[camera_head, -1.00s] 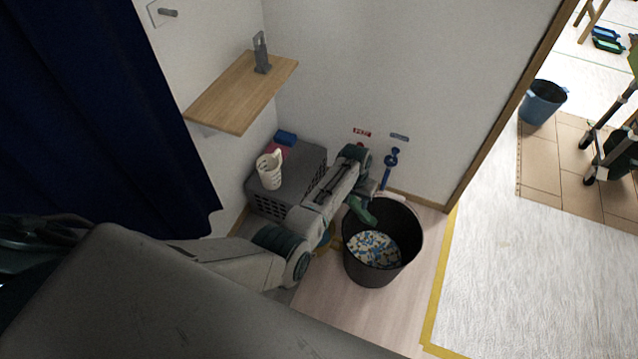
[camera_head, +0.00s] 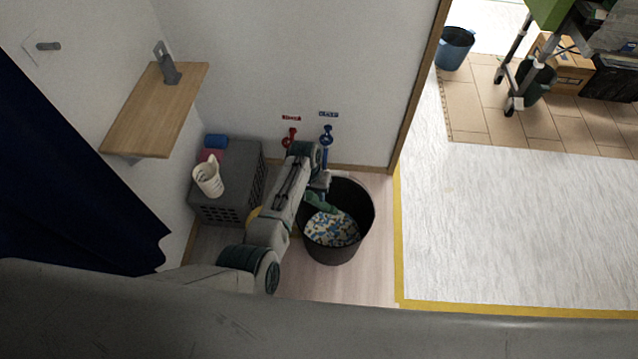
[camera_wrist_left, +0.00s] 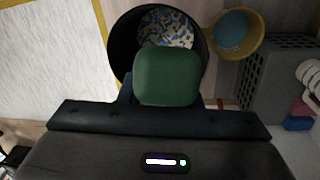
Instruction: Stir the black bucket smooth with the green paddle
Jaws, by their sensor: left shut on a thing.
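The black bucket (camera_head: 335,255) stands on the floor at the centre of the head view. A lumpy white mix with blue and yellow bits (camera_head: 334,230) lies inside it. My left gripper (camera_head: 318,190) is over the bucket's back left rim, shut on the green paddle (camera_head: 322,203), which reaches down into the bucket. In the left wrist view the green paddle's thick top (camera_wrist_left: 168,77) fills the space in front of the gripper, with the bucket (camera_wrist_left: 124,42) and mix (camera_wrist_left: 168,27) behind it. The paddle's lower end is hidden. My right gripper is in neither view.
A grey crate (camera_head: 247,180) with a white jug (camera_head: 208,177) stands left of the bucket. A yellow bowl with a blue ball (camera_wrist_left: 232,29) sits beside the bucket. Red (camera_head: 290,139) and blue (camera_head: 327,146) tools hang on the wall behind. Open floor lies to the right.

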